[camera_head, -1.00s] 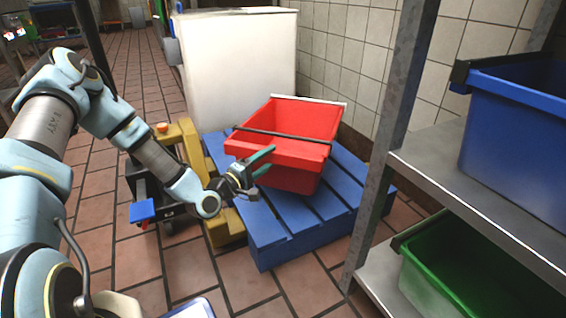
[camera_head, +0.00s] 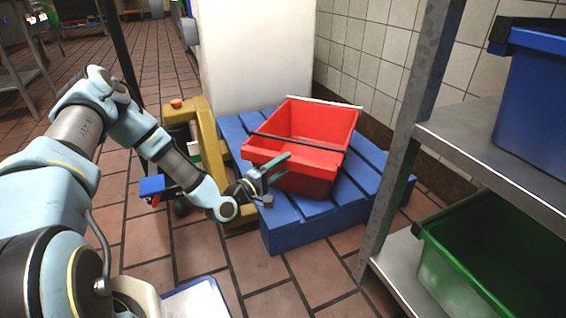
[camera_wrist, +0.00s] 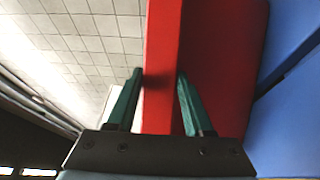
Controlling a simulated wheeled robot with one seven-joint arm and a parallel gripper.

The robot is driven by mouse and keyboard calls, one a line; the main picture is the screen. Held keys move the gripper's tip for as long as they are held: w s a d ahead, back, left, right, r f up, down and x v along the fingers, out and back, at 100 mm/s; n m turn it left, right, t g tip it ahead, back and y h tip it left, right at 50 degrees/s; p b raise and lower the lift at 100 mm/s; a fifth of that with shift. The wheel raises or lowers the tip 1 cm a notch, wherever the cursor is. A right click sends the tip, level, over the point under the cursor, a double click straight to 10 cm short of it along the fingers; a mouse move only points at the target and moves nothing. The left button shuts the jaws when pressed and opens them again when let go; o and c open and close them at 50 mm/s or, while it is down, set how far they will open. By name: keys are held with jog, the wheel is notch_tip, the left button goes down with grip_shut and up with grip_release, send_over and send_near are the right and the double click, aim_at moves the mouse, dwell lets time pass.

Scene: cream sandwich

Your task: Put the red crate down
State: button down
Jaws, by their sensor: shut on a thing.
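The red crate (camera_head: 310,183) is over the blue pallet (camera_head: 295,230), tilted slightly in the head view. I cannot tell whether its whole base touches the slats. My gripper (camera_head: 277,170) is at the crate's near left side, at its rim. In the wrist view my gripper (camera_wrist: 156,100) has its two green fingers on either side of the red crate wall (camera_wrist: 160,60). It is shut on that wall. The crate's underside is hidden.
A yellow pallet truck (camera_head: 212,150) stands at the pallet's left. A white block (camera_head: 255,60) stands behind. A metal shelf (camera_head: 480,150) at right holds a blue crate (camera_head: 545,100) and a green crate (camera_head: 450,270). Bare pallet slats show beside the red crate.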

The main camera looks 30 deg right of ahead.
jog(key=shift+c, duration=1.5)
grip_release()
jog(key=p+v, duration=0.4)
jog(key=v, duration=0.8)
jog(key=s+a+r+m+g+y, duration=0.7)
jog(key=s+a+r+g, duration=0.3)
jog(key=g, duration=0.2)
jog(key=w+a+r+n+t+y, duration=0.1)
jog(key=w+a+r+t+y, duration=0.1)
jog(key=a, duration=0.4)
jog(key=w+a+r+n+t+y, duration=0.1)
jog(key=w+a+r+t+y, duration=0.1)
jog(key=a+r+y, duration=0.3)
jog(key=w+a+r+n+t+y, duration=0.1)
jog(key=w+a+r+t+y, duration=0.1)
jog(key=a, duration=0.7)
jog(key=shift+w+a+r+t+y, duration=0.2)
jog(key=shift+w+r+t+y, duration=0.2)
jog(key=shift+r+t+y, duration=0.65)
jog(key=shift+f+h, duration=0.1)
jog(key=shift+h, duration=0.15)
